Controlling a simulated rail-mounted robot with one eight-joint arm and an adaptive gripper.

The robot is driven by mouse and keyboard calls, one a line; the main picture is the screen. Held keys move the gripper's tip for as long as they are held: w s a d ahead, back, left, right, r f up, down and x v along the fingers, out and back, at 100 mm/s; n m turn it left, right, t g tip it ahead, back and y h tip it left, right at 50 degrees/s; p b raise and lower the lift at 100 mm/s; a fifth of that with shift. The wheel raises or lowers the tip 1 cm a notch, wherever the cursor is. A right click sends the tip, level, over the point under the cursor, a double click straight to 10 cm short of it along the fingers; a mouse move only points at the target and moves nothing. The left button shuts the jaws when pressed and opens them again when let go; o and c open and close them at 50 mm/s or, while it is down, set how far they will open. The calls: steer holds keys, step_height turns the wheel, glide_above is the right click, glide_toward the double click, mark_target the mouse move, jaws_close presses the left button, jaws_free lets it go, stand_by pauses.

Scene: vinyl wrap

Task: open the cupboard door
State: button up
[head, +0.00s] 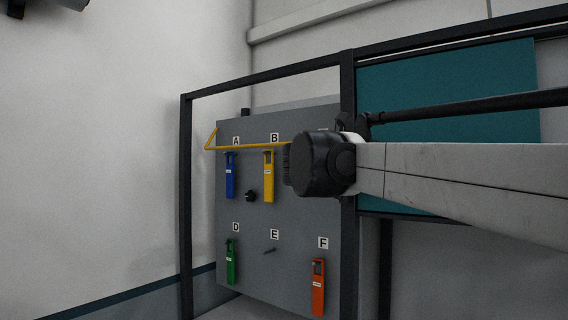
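A grey upright panel (255,222) stands in a black frame left of the middle, with letter labels A, B, D, E and F. I cannot tell whether it is the cupboard door; no open gap shows. A black knob (250,196) sits on it between the blue and yellow pieces. My arm comes in from the right and ends in view at a black rounded joint, which covers the panel's upper right part. My gripper is not visible, and nothing shows of what it holds.
Blue (231,178), yellow (269,178), green (231,264) and orange (318,290) pieces hang on the panel. A yellow bar (240,147) crosses its upper part. The black frame (186,210) surrounds it. A teal board (450,85) is at right; white wall (90,150) at left.

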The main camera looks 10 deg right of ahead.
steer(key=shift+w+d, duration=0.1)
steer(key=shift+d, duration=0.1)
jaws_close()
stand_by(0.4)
